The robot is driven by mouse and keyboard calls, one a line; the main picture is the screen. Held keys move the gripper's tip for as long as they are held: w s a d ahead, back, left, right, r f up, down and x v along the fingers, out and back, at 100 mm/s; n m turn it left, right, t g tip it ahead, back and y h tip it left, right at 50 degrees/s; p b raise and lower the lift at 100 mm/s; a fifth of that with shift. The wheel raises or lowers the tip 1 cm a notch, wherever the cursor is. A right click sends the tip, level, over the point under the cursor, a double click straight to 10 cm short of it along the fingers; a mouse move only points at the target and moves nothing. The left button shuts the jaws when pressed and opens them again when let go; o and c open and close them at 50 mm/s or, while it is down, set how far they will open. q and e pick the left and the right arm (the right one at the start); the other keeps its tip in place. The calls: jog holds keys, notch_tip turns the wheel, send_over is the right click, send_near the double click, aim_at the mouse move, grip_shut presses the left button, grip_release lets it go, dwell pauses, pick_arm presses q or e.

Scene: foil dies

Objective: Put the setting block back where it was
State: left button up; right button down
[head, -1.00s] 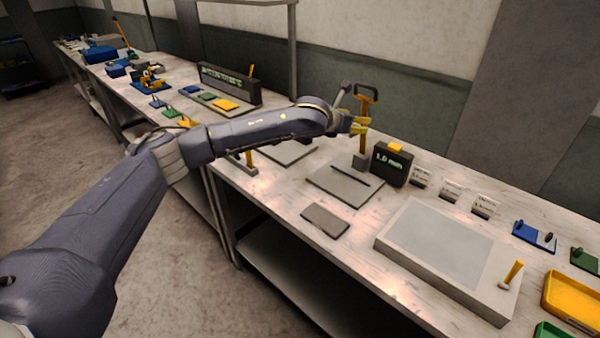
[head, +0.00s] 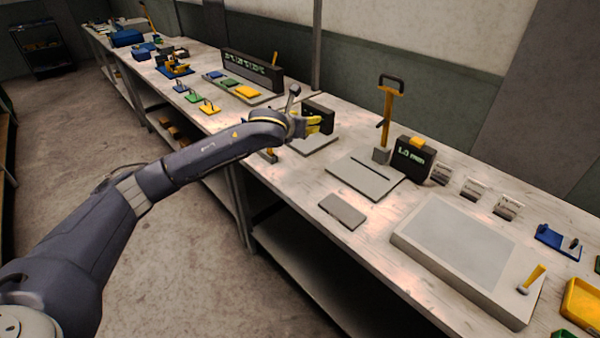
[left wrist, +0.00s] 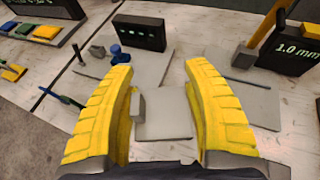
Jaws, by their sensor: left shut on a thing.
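My left gripper (head: 314,125) is over the bench, in front of a dark box with small lit marks (head: 321,116). In the left wrist view its yellow fingers (left wrist: 160,90) stand apart, shut on a pale grey block (left wrist: 166,118) with a raised darker part at its left; I take this as the setting block. The head view does not show the block, as the fingers and wrist hide it. The dark box (left wrist: 138,33) stands beyond the fingers on a grey plate (left wrist: 100,68). My right gripper is not in view.
A slotted grey plate (head: 362,182) lies right of the gripper, with an upright yellow-handled lever (head: 389,107) and a black "1.0 mm" sign (head: 413,158) behind it. A flat grey slab (head: 342,211) lies near the front edge. A large plate (head: 460,243) lies further right.

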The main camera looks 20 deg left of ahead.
aim_at(304, 173)
pick_arm(q)
notch_tip(304, 173, down, 18)
dwell(0.7)
jog(key=shift+f, duration=0.15)
jog(key=o, duration=1.5)
jog(key=shift+c, duration=0.2)
jog(key=shift+s, duration=0.1)
jog(key=v, duration=1.2)
